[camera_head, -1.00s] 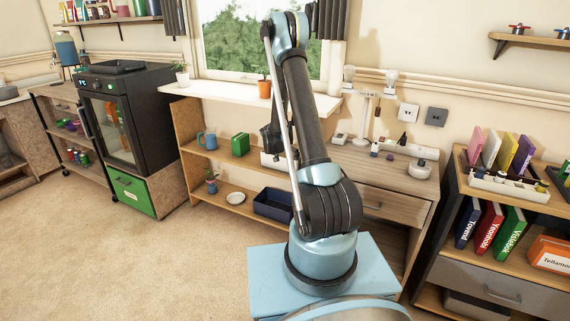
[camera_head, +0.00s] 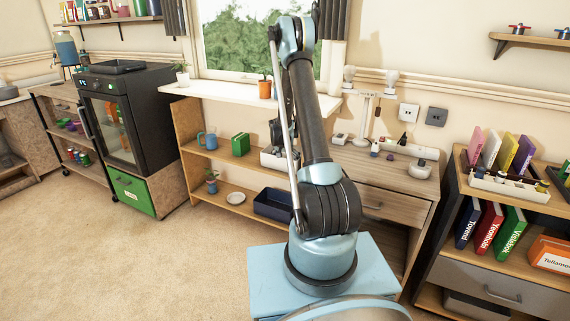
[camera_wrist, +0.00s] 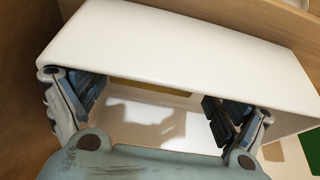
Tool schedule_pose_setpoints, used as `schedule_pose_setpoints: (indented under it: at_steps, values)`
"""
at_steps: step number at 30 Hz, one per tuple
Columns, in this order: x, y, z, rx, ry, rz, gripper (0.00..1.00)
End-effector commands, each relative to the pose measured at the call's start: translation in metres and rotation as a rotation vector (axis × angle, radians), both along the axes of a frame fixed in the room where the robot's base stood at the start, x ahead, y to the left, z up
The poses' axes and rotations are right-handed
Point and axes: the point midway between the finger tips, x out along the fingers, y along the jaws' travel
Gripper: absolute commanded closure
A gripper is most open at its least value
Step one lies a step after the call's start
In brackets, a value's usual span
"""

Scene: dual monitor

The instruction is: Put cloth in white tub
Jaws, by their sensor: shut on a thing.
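The white tub (camera_head: 268,160) stands on the upper board of the low shelf, partly behind my arm. In the wrist view the white tub (camera_wrist: 170,45) fills the middle, its wall and bright inside close to me. My gripper (camera_wrist: 155,100) is at the tub's opening with its two fingers wide apart. In the head view the gripper is mostly hidden behind my arm.
A blue mug (camera_head: 208,139) and green box (camera_head: 240,144) stand left of the tub. A dark blue bin (camera_head: 272,203) is on the board below. A window sill (camera_head: 225,92) with potted plants runs above. Chargers and lamps stand on the desk (camera_head: 385,175) to the right.

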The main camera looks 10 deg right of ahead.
Motion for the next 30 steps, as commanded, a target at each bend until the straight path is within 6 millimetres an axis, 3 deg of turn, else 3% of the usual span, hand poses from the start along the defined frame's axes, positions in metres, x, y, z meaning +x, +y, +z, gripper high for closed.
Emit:
schedule_pose_setpoints:
  at_steps: [13, 14, 15, 30]
  values:
    - [-0.0004, -0.0001, -0.0057, -0.001, -0.001, 0.000, 0.33]
    - [-0.0004, -0.0002, -0.0054, -0.001, -0.001, 0.000, 0.03]
    - [-0.0004, -0.0002, -0.0053, -0.001, -0.001, 0.000, 0.00]
    - [-0.0012, 0.0005, -0.0009, -0.001, -0.001, 0.000, 0.00]
